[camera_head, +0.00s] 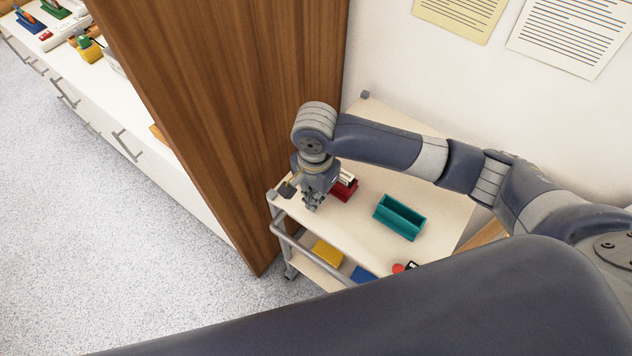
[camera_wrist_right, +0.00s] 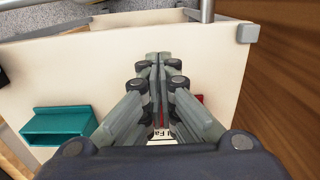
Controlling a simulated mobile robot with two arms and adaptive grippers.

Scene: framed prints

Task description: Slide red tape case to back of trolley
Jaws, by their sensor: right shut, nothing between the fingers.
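The red tape case (camera_head: 345,191) stands on the top shelf of the trolley (camera_head: 447,211), close to the wooden panel, partly hidden behind my right gripper. In the wrist view only slivers of red (camera_wrist_right: 199,98) and a white, lettered part show between and beside the fingers. My right gripper (camera_head: 313,205) points down over the trolley top, shut and empty, on the handle side of the case. Its fingertips (camera_wrist_right: 157,58) are together in the wrist view. I cannot tell whether they touch the case. My left gripper is not in view.
A teal open box (camera_head: 400,218) stands to the right of the case; it also shows in the wrist view (camera_wrist_right: 58,124). A tall wooden panel (camera_head: 235,120) borders the trolley at left. The wall is behind. Yellow (camera_head: 328,254) and blue items lie on the lower shelf.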

